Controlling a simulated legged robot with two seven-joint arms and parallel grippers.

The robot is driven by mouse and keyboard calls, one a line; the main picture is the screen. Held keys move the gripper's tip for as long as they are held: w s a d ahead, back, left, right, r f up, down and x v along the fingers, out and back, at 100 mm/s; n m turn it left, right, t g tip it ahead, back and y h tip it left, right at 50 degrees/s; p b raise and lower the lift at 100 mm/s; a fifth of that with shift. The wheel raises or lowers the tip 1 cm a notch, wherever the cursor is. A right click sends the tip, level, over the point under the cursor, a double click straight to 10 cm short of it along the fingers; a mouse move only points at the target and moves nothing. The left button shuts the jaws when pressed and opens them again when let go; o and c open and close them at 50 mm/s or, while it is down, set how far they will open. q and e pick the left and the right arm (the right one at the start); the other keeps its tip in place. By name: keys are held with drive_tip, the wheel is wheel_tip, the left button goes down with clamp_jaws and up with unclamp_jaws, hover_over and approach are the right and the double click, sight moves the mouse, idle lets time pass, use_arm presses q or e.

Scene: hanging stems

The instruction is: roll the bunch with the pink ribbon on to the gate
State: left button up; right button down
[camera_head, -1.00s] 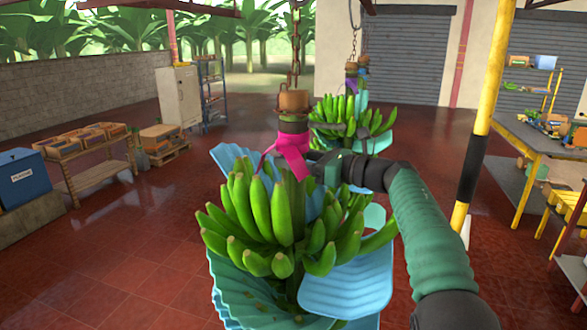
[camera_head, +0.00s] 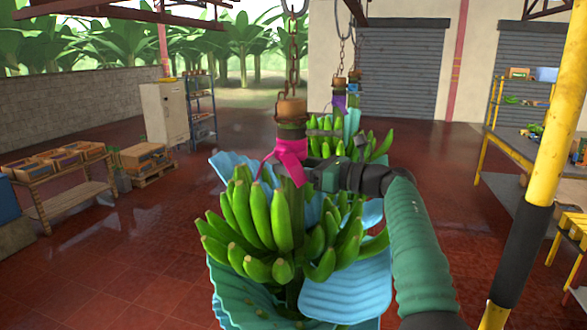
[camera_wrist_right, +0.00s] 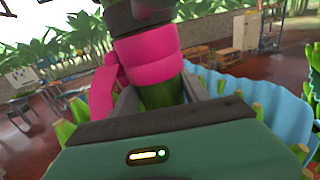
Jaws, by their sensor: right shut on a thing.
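The bunch of green bananas (camera_head: 268,222) hangs upright from a chain (camera_head: 292,65), in front of me. A pink ribbon (camera_head: 291,158) is tied around its stem, below a brown collar (camera_head: 291,110). Light blue padding sheets (camera_head: 345,290) stick out among its fruit. My right gripper (camera_head: 318,176) is shut on the stem just below the ribbon; in the right wrist view its fingers flank the green stem (camera_wrist_right: 160,95) beneath the pink ribbon (camera_wrist_right: 150,60). My left gripper is out of view. I cannot tell which thing is the gate.
Another bunch (camera_head: 330,135) with a purple ribbon (camera_head: 339,102) hangs close behind. A yellow and black post (camera_head: 548,140) stands near on the right, by a yellow-legged table (camera_head: 515,150). A crate rack (camera_head: 75,190) stands left. Red floor (camera_head: 130,240) is clear on the left.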

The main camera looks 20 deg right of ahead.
drive_tip(key=shift+w+f, duration=0.1)
drive_tip(key=shift+f, duration=0.4)
drive_tip(key=shift+s+a+r, duration=0.2)
drive_tip(key=shift+s+a, duration=0.05)
drive_tip(key=c, duration=0.9)
unclamp_jaws()
drive_tip(key=shift+a, duration=0.1)
drive_tip(key=shift+o, duration=1)
drive_tip(key=shift+w, duration=0.15)
drive_tip(key=shift+o, duration=0.5)
drive_tip(key=shift+w+f, duration=0.1)
drive_tip(key=shift+w, duration=0.15)
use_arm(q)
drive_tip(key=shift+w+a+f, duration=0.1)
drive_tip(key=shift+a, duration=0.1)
use_arm(e)
drive_tip(key=shift+s+r, duration=0.15)
drive_tip(key=shift+r, duration=0.15)
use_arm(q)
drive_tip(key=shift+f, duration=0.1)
use_arm(e)
drive_tip(key=shift+d, duration=0.2)
